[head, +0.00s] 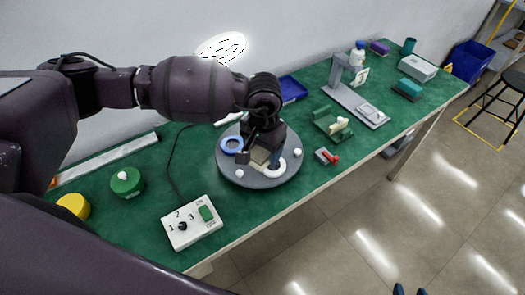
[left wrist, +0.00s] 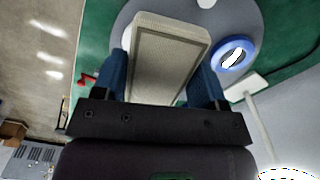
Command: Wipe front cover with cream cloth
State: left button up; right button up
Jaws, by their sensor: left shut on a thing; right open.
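My left gripper (head: 262,150) is over the grey round plate (head: 232,176) on the green bench. Its blue fingers are shut on the cream cloth (left wrist: 168,60), a pale block-like pad between them in the left wrist view. The pad also shows in the head view (head: 261,155), partly hidden by the gripper. A blue ring (head: 231,144) and a white ring (head: 279,166) lie on the plate. I cannot tell which part is the front cover, or whether the cloth touches anything. Blue fingertips of my right gripper (head: 410,291) show apart at the bottom edge, open and empty.
A white switch box (head: 192,223) stands at the bench's front left, with a green round part (head: 126,182) behind it. A red-handled item (head: 327,156) and a green holder (head: 332,123) are right of the plate. A grey stand (head: 356,101) is farther back.

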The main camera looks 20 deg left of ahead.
pick_arm(q)
jog(key=shift+r+p, duration=0.3)
jog(key=shift+r, duration=1.2)
